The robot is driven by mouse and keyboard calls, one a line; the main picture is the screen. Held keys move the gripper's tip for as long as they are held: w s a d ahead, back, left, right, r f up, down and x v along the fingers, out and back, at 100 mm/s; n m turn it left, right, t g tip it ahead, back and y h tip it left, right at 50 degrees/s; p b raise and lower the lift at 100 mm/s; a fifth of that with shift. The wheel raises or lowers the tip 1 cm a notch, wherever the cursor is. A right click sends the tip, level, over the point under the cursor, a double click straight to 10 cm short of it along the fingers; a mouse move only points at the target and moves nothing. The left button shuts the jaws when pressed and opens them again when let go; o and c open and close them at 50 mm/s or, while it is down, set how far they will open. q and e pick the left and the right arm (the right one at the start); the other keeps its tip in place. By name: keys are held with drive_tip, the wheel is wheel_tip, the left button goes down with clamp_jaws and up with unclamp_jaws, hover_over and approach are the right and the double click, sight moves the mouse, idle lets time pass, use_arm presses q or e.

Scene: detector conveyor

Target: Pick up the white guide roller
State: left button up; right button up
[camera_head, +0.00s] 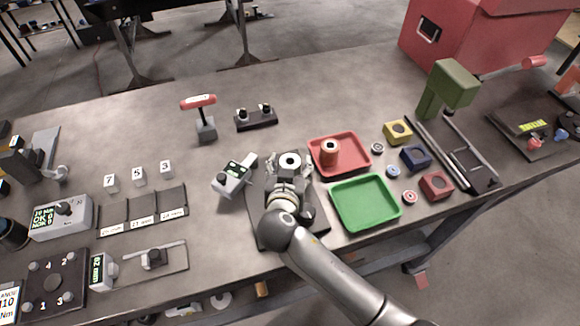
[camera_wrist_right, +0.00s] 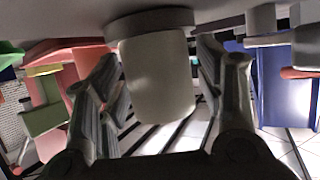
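The white guide roller (camera_head: 289,160) shows in the head view as a pale round top with a dark centre, just beyond my right gripper (camera_head: 288,178). In the right wrist view the white roller body (camera_wrist_right: 158,82) fills the space between the two fingers of my right gripper (camera_wrist_right: 158,75), with a wider flange at the top of the picture. The fingers lie very close along both sides of the roller; whether they press on it cannot be told. The gripper and wrist hide part of the black base below it. My left gripper is not in view.
A small display device (camera_head: 234,177) stands close left of my right gripper. A red tray (camera_head: 358,170) with a copper-coloured spool and an empty green tray (camera_head: 366,203) lie to the right. Several coloured blocks and a green post (camera_head: 432,103) stand farther right. The table's back left is mostly clear.

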drive_tip(key=c, duration=0.9)
